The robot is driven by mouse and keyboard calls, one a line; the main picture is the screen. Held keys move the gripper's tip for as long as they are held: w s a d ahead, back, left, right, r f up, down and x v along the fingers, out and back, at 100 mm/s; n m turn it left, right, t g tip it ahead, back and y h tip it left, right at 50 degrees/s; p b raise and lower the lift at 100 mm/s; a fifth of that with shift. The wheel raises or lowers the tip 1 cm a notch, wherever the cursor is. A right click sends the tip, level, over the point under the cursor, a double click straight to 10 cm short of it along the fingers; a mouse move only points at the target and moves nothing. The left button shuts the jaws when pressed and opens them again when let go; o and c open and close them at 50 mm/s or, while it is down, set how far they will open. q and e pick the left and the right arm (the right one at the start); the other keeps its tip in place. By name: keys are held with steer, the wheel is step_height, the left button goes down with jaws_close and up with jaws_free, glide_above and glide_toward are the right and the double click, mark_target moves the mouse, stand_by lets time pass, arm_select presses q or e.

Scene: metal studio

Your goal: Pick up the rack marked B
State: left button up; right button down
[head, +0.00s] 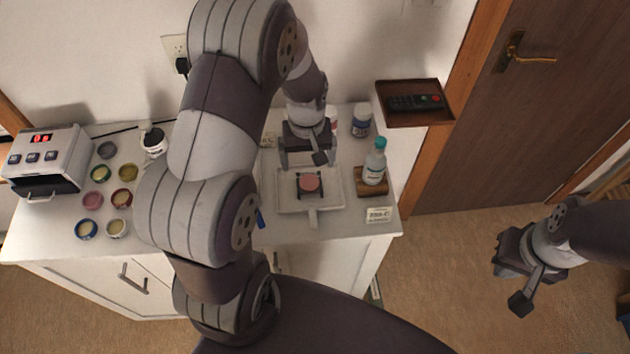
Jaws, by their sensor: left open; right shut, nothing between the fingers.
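I cannot read a letter B on anything in the head view. A small black rack (298,187) with a round pink piece (309,182) in it sits on a white tray (285,204) on the cabinet top. Whether this rack is the one marked B is not clear. My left gripper (308,161) is open and empty, just behind and above the rack, apart from it. My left arm hides the middle of the cabinet top. My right gripper (512,286) is shut and empty, out over the floor at the right.
A bottle (375,164) on a wooden block and a small label card (379,215) stand right of the tray. A brown shelf with a remote (415,102) juts from the wall. Several small pots (122,198) and a white device (46,160) stand left.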

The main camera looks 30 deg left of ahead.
mark_target(309, 178)
arm_select(q)
step_height(309, 178, down, 7)
steer(key=shift+w+f+p, duration=0.15)
steer(key=shift+f+p, duration=0.05)
steer(key=shift+p, duration=0.2)
steer(key=c, duration=1.1)
